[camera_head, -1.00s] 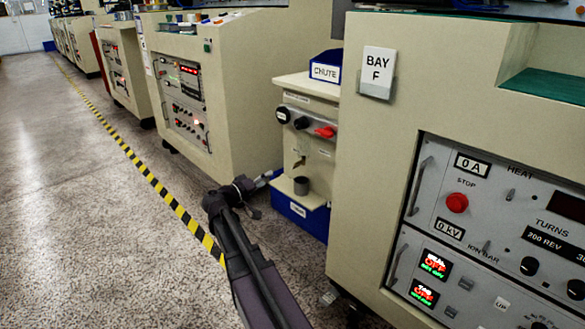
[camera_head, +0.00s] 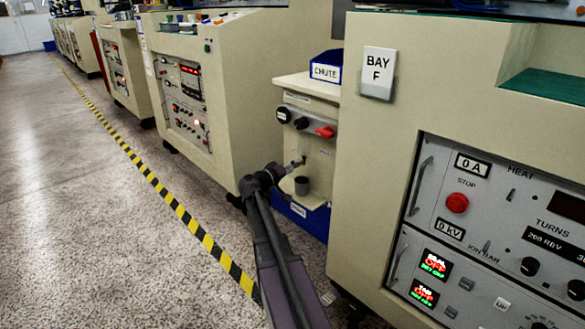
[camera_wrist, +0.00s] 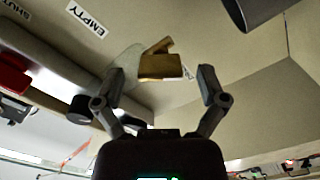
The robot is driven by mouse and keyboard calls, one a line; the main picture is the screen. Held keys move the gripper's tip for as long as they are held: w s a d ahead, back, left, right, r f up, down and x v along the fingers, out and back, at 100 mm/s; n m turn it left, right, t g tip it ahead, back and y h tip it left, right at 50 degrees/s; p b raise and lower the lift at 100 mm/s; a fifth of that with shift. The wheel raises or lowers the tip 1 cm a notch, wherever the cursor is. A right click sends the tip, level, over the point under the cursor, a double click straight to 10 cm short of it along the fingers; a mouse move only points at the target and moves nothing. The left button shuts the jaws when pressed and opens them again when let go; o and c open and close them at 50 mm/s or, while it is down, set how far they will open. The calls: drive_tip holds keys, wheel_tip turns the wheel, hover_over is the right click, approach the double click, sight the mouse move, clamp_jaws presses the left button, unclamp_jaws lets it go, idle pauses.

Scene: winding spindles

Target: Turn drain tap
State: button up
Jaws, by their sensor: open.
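The brass drain tap (camera_wrist: 160,65) shows in the wrist view, on the cream front panel, with its lever tilted. My gripper (camera_wrist: 158,78) is open, with one finger on each side of the tap and a gap on both sides. Labels reading EMPTY (camera_wrist: 86,19) and SHUT (camera_wrist: 16,9) are near it on the panel. In the head view my gripper (camera_head: 293,165) is in front of the small cabinet (camera_head: 313,165), close to the tap; the tap is small and hard to make out there.
A dark grey cup (camera_head: 301,186) sits just below the tap and also shows in the wrist view (camera_wrist: 246,10). A red handle (camera_head: 325,132) and a black knob (camera_head: 301,123) are above. Bay F's large cabinet (camera_head: 365,150) stands close on the right. The floor at left is clear.

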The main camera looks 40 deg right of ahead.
drive_tip(key=shift+d, duration=0.35)
drive_tip(key=c, duration=1.2)
drive_tip(key=shift+o, duration=0.2)
drive_tip(key=shift+a, duration=0.45)
drive_tip(key=shift+d, duration=0.35)
drive_tip(key=shift+d+n, duration=0.15)
drive_tip(key=shift+n, duration=3.45)
drive_tip(key=shift+s, duration=0.1)
